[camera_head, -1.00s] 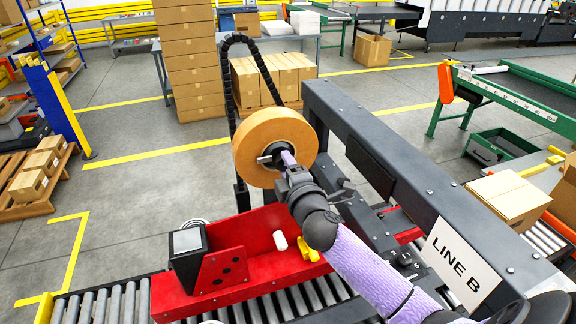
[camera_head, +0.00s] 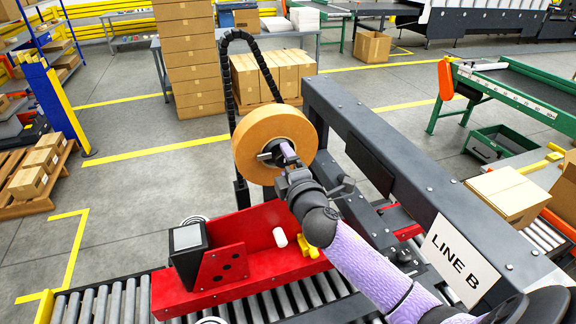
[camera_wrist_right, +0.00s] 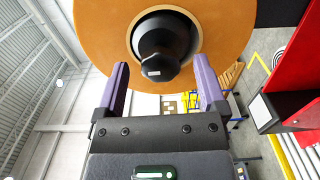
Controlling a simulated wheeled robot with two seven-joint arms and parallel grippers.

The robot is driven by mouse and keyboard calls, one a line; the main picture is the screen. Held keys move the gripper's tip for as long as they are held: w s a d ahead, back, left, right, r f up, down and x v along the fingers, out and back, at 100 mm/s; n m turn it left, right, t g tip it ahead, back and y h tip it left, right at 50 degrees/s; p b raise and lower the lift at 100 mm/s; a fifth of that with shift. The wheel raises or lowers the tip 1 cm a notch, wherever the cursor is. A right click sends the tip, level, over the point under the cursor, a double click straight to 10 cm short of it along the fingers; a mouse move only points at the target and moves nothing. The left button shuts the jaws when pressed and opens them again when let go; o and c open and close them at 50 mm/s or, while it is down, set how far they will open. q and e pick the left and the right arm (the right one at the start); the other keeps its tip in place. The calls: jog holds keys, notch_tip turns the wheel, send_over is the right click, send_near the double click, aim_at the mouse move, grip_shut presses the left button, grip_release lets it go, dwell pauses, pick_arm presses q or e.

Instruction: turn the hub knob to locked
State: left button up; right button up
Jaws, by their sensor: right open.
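The hub knob (camera_wrist_right: 163,56) is a black piece with a small light mark, at the centre of a large tan tape roll (camera_head: 262,133). In the right wrist view the roll (camera_wrist_right: 105,30) fills the top. My right gripper (camera_head: 285,150) is in front of the hub. In the right wrist view its two purple fingers (camera_wrist_right: 161,80) stand apart, one on each side below the knob, with nothing held between them. I cannot tell whether a finger touches the knob. In the head view the gripper and wrist hide most of the knob. My left gripper is not in view.
The roll stands above a red machine body (camera_head: 250,255) over a roller conveyor (camera_head: 110,303). A dark beam with a LINE B sign (camera_head: 459,262) runs along the right. A black cable chain (camera_head: 228,75) arches behind the roll. Open floor lies to the left.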

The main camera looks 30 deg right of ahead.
jog(key=b+v, duration=0.1)
jog(key=v, duration=0.9)
jog(key=shift+d, duration=0.1)
